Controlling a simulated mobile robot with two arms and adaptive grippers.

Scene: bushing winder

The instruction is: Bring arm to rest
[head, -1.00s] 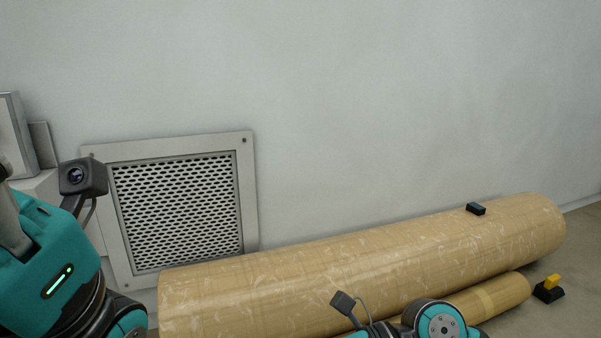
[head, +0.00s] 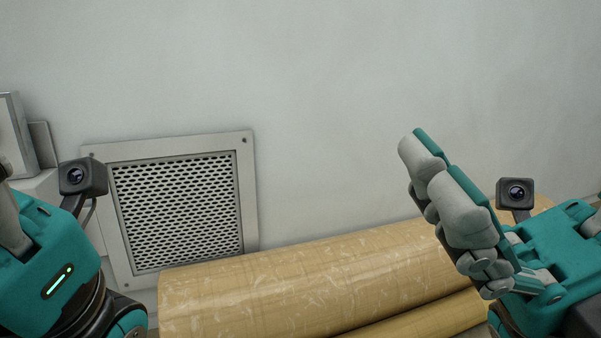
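My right arm comes in from the right edge. Its gripper (head: 440,185) is raised in front of the large tan roll, with grey and teal fingers pointing up and to the left. The fingers overlap from this angle, so I cannot tell whether they are apart or together. No object shows in them. My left gripper (head: 12,225) is at the left edge, mostly cut off by the frame. Only its teal body, wrist camera and a bit of grey finger show, so its opening is hidden.
A large tan roll (head: 300,285) lies along the foot of the pale wall (head: 330,80). A thinner tan roll (head: 425,320) lies in front of it. A framed vent grille (head: 180,210) is on the wall at left. The space before the upper wall is clear.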

